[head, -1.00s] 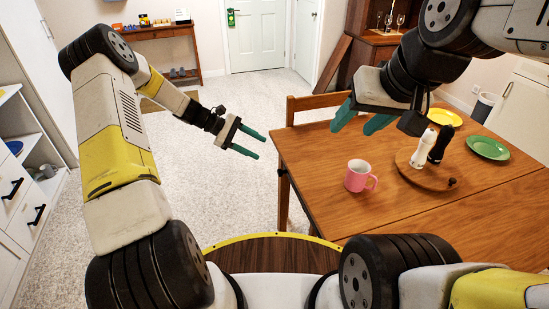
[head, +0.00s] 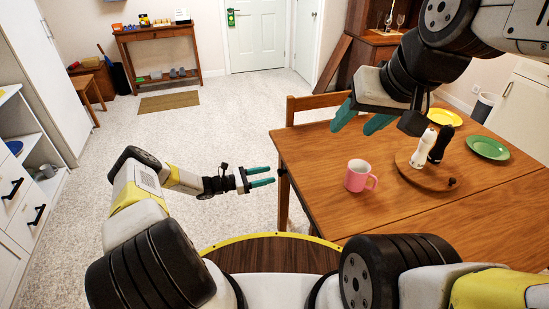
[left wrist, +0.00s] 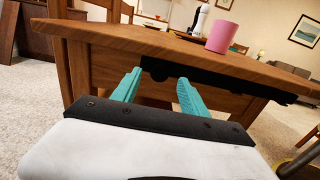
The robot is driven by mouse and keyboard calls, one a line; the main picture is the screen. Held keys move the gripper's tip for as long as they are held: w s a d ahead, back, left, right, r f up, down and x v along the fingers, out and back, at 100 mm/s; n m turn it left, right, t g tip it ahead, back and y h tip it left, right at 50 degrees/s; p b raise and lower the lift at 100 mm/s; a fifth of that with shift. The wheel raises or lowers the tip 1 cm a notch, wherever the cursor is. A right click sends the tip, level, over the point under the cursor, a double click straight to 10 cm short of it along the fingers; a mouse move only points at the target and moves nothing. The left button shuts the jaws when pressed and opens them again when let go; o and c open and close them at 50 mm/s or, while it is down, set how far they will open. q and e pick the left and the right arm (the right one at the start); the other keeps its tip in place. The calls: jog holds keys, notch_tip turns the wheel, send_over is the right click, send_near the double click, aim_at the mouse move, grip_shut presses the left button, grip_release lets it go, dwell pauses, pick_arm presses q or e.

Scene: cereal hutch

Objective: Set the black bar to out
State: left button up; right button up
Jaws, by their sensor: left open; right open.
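The black bar (left wrist: 230,82) shows in the left wrist view, running along just under the tabletop's edge. My right gripper (head: 355,122) is open and empty above the table's far left part.
The wooden table (head: 330,205) carries a pink mug (head: 358,176), a round board (head: 412,172) with white and black mills, a yellow plate (head: 445,117) and a green plate (head: 487,148). A chair (head: 302,104) stands at its far left. The floor left is clear.

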pick_arm(q)
jog(key=x, duration=0.3)
jog(key=shift+w+d, duration=0.1)
jog(key=shift+d, duration=0.15)
jog(key=shift+c, duration=0.2)
grip_shut()
dwell(1.1)
